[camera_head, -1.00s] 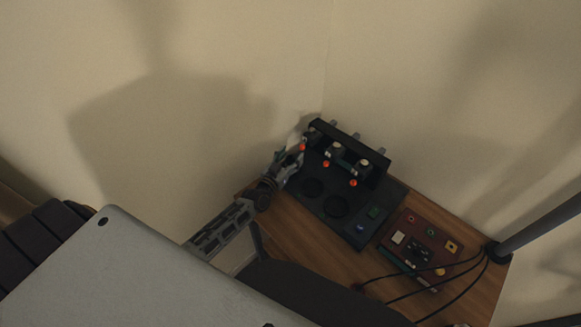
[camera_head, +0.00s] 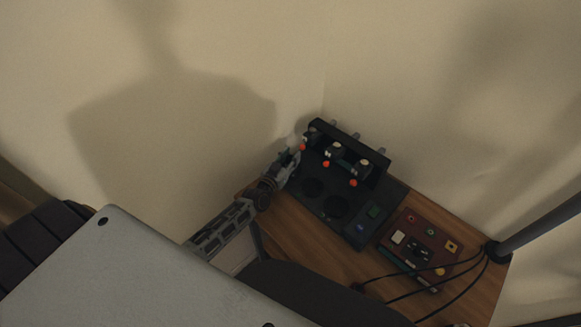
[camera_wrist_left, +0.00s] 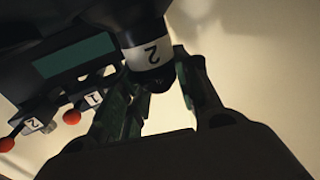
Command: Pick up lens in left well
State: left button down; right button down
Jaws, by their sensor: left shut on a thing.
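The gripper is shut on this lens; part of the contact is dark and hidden. My right gripper is not in view.
A black base plate (camera_head: 352,229) has two round recesses. A brown box (camera_head: 432,232) with cables lies to the right. The wall is close behind.

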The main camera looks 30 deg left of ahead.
pick_arm(q)
jog(key=shift+r, duration=0.15)
notch_tip(320, 180, up, 18)
jog(key=p, duration=0.2)
dwell(0.8)
dwell(0.5)
